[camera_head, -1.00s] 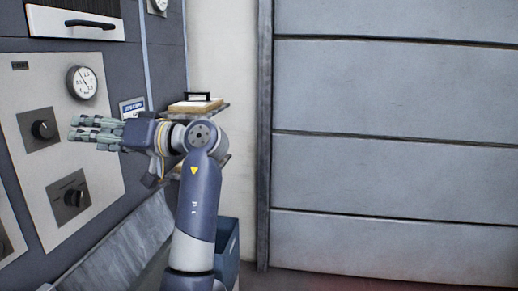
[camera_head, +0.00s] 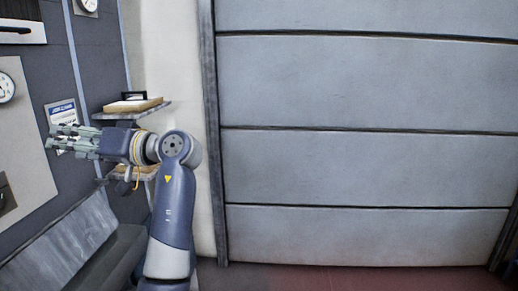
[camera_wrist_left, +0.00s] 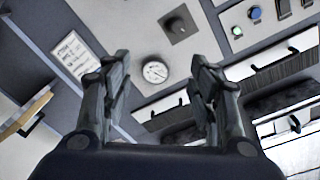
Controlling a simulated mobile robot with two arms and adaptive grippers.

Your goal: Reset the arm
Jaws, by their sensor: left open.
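My left gripper (camera_head: 72,141) is at the left of the head view, at the end of my raised blue and white arm. It points left, toward the machine's control panel (camera_head: 28,140). In the left wrist view my left gripper (camera_wrist_left: 163,85) has its two fingers spread apart with nothing between them. The control panel with a round gauge (camera_wrist_left: 155,71) and a black knob (camera_wrist_left: 178,27) shows beyond the fingers. My right gripper is not in the head view.
A wall shelf (camera_head: 135,108) with a wooden board stands behind my arm, close to the wrist in the picture. A sign (camera_head: 62,116) is on the machine. A large grey panelled door (camera_head: 360,165) fills the right. Reddish floor (camera_head: 350,279) lies clear in front of it.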

